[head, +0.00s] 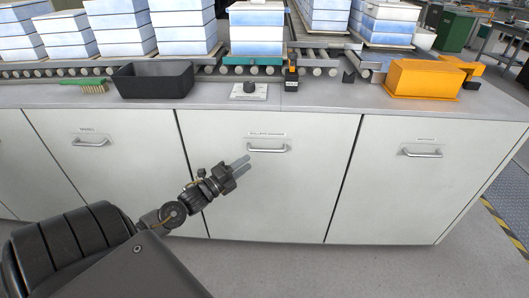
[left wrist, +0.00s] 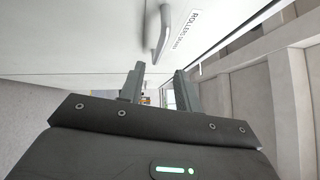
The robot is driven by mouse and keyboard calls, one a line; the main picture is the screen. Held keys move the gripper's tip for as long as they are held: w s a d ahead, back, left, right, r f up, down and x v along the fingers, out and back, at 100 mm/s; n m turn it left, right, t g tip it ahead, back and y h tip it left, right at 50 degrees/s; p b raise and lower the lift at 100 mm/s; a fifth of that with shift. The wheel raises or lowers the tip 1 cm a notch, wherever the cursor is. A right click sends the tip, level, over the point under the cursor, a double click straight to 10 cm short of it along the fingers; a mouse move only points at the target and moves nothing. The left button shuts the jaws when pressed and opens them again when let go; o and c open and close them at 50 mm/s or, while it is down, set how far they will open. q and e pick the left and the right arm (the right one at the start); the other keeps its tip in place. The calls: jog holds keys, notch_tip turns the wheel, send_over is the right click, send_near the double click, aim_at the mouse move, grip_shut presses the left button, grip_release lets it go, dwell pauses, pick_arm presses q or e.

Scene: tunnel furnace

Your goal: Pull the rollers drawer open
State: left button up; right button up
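The rollers drawer (head: 285,195) is the white middle front of the counter in the head view, flush with its neighbours. Its metal bar handle (head: 268,150) sits near the top under a small label. The handle also shows in the left wrist view (left wrist: 164,30), beside a label that starts with "ROLLERS". My left gripper (head: 245,163) is just left of and slightly below the handle, apart from it. Its two fingers (left wrist: 156,82) are spread with nothing between them in the left wrist view. My right gripper is not in view.
Similar fronts with handles stand left (head: 90,142) and right (head: 421,153). On the counter are a black bin (head: 153,80), a green brush (head: 90,86), a knob panel (head: 249,91) and an orange box (head: 425,79). A roller conveyor with stacked blocks runs behind. The floor in front looks clear.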

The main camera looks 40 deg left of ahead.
aim_at(264, 150)
pick_arm(q)
jog(key=w, duration=0.3)
jog(key=w+d, duration=0.1)
jog(key=w, duration=0.2)
jog(key=w+r, duration=0.1)
jog(key=w, duration=0.2)
jog(key=shift+w+d+r, duration=0.1)
jog(key=shift+w+d, duration=0.05)
jog(key=shift+w, duration=0.1)
grip_shut()
